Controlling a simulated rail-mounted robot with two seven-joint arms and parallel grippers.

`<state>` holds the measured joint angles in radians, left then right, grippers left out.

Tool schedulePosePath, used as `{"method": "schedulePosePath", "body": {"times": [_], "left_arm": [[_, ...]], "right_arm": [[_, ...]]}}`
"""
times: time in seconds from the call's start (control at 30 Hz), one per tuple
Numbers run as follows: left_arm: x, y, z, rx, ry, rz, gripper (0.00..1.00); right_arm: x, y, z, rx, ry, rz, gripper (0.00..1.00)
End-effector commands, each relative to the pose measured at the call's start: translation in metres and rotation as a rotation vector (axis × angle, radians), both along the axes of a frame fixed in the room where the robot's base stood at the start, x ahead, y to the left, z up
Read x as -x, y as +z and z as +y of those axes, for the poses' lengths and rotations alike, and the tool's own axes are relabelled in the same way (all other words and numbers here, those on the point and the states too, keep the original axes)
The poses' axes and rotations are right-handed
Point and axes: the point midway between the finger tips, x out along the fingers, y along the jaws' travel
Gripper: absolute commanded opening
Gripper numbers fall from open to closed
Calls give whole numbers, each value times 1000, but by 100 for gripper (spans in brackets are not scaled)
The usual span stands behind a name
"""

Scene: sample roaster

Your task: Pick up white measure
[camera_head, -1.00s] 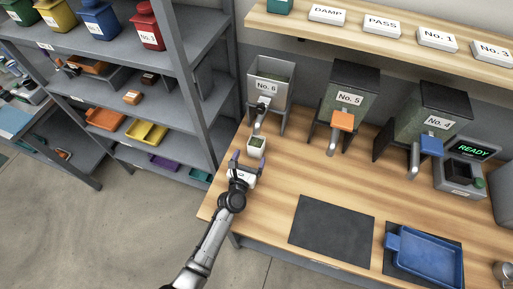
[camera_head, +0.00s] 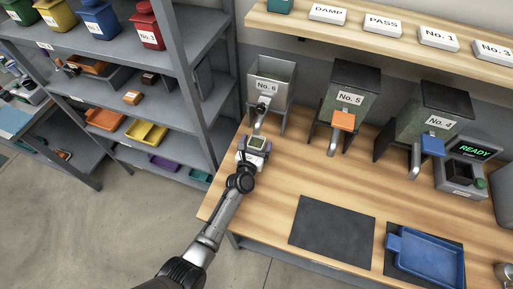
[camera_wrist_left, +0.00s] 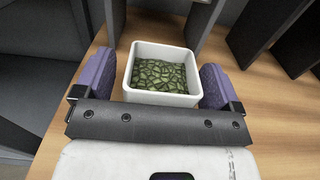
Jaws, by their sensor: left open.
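The white measure (camera_head: 257,143) is a small square cup under the spout of the No. 6 hopper on the wooden bench. In the left wrist view the white measure (camera_wrist_left: 160,99) stands upright and holds green beans (camera_wrist_left: 159,75). My left gripper (camera_head: 255,146) is open, with one finger on each side of the measure; it also shows in the left wrist view (camera_wrist_left: 158,85). A narrow gap shows between each purple finger and the cup's walls. My right gripper is in neither view.
The No. 6 hopper (camera_head: 269,90) stands just behind the measure, its spout close above. The No. 5 hopper (camera_head: 349,97) is to the right. A grey shelf rack (camera_head: 209,95) stands to the left. Dark mats and a blue tray (camera_head: 428,260) lie at front right.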

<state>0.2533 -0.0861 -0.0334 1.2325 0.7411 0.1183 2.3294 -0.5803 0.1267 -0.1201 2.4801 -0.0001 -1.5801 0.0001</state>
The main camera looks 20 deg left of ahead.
Motion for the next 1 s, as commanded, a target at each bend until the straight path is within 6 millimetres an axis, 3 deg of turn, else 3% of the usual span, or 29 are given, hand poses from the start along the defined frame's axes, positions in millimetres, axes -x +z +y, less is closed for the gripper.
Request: {"method": "schedulePosePath", "body": {"times": [0.07, 0.7, 1.0], "left_arm": [[0, 0, 0, 0, 0, 0, 87], [0, 0, 0, -1, 0, -1, 27], [0, 5, -1, -1, 0, -1, 26]], "right_arm": [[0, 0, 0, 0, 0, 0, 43], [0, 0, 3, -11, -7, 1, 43], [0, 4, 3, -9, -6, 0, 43]]}}
